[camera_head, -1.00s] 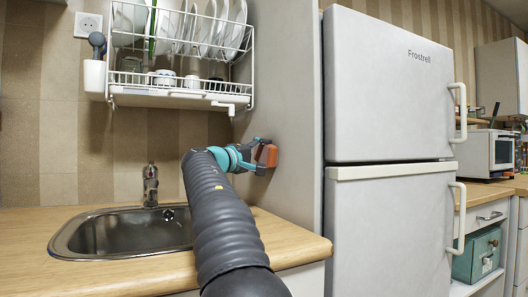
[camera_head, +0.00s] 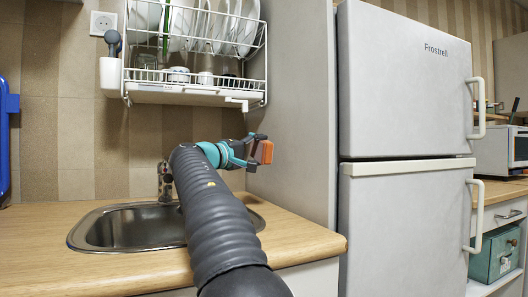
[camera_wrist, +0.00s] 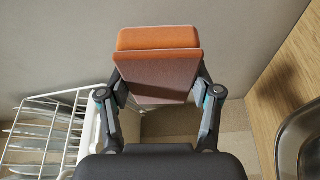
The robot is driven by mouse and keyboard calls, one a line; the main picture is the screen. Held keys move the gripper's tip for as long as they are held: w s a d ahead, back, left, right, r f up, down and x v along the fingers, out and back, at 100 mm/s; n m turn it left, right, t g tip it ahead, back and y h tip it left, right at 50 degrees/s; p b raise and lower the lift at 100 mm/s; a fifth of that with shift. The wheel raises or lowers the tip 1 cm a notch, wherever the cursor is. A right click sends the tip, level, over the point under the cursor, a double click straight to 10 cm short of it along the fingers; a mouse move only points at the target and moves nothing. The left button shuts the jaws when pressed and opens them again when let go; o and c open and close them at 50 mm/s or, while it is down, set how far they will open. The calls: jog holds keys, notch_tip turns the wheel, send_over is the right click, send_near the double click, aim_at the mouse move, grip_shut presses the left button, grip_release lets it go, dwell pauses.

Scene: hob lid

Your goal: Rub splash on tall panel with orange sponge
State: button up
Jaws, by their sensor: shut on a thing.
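The orange sponge (camera_head: 265,152) is in my gripper (camera_head: 256,151), whose two fingers are shut on its sides. In the wrist view the sponge (camera_wrist: 158,38) shows an orange layer and a brownish one, between the fingers of my gripper (camera_wrist: 160,80). The tall panel (camera_head: 297,110) is the plain grey side wall between the sink counter and the fridge. It also fills the top of the wrist view (camera_wrist: 60,40). The sponge is close to the panel; I cannot tell whether it touches. No splash shows on the visible panel; the sponge and arm may hide it.
A white dish rack (camera_head: 195,88) with plates hangs above and left of my gripper. The sink (camera_head: 125,228) and tap (camera_head: 165,182) lie below on the wooden counter (camera_head: 300,240). The fridge (camera_head: 405,100) stands right of the panel. A blue object (camera_head: 8,135) shows at the left edge.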

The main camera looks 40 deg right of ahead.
jog(key=shift+a, duration=0.15)
jog(key=shift+w+a, duration=0.2)
jog(key=shift+a, duration=0.5)
jog(key=shift+w+a, duration=0.2)
jog(key=shift+a, duration=0.5)
